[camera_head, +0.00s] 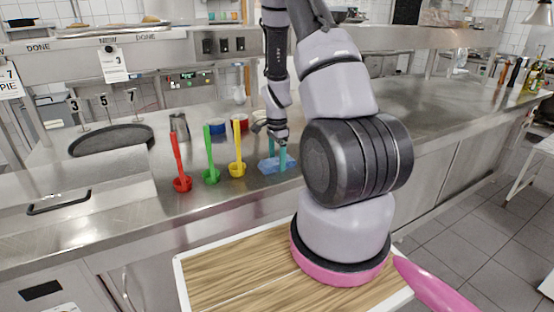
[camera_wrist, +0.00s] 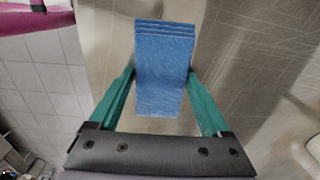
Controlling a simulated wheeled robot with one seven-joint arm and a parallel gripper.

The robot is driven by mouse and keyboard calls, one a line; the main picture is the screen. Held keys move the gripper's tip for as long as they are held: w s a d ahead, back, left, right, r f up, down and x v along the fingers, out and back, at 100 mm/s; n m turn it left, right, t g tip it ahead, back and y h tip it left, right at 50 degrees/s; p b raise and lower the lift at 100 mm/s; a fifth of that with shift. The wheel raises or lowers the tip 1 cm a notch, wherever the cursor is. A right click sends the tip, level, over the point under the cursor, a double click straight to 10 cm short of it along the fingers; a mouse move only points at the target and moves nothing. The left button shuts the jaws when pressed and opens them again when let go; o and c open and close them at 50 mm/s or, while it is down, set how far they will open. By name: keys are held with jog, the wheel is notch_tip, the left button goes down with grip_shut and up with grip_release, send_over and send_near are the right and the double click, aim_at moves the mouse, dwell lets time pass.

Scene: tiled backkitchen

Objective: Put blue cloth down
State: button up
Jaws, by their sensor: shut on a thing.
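The blue cloth (camera_head: 275,165) is at or just above the steel counter, right of the yellow ladle; I cannot tell whether it touches the surface. In the wrist view the folded blue cloth (camera_wrist: 165,60) lies between the two teal fingers, its layered edge at the top. My gripper (camera_head: 278,158) points down and is shut on the cloth. It also shows in the wrist view (camera_wrist: 161,75), with one finger at each side of the cloth. My arm hides the counter just right of the cloth.
Red (camera_head: 182,183), green (camera_head: 211,175) and yellow (camera_head: 237,168) ladles stand left of the cloth. A metal cup (camera_head: 180,127), a blue container (camera_head: 217,127) and a dark round pan (camera_head: 111,139) are behind. The steel counter (camera_head: 440,110) is largely clear at right.

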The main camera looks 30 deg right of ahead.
jog(key=o, duration=1.3)
jog(key=shift+s+f, duration=0.1)
jog(key=shift+f, duration=0.15)
jog(key=shift+c, duration=0.2)
jog(key=shift+s, duration=0.1)
jog(key=shift+s+f, duration=0.1)
notch_tip(320, 180, up, 13)
notch_tip(320, 180, up, 9)
jog(key=n+t, duration=0.2)
jog(key=n, duration=0.1)
send_over(276, 161)
jog(key=s+a, duration=0.2)
jog(key=a, duration=0.1)
jog(key=s+a+r+n+t, duration=0.1)
jog(key=s+a+r+n, duration=0.2)
jog(key=s+r, duration=0.3)
jog(key=s+a+r+n+t+y, duration=0.1)
jog(key=s+a+r+n+t, duration=0.1)
jog(key=s+a+r+n, duration=0.1)
jog(key=s+a+r+n+t+y, duration=0.1)
jog(key=s+a+r+n, duration=0.3)
jog(key=s+r, duration=0.4)
jog(key=shift+s+r+n+t, duration=0.3)
jog(key=shift+r+t, duration=0.3)
jog(key=shift+r, duration=0.1)
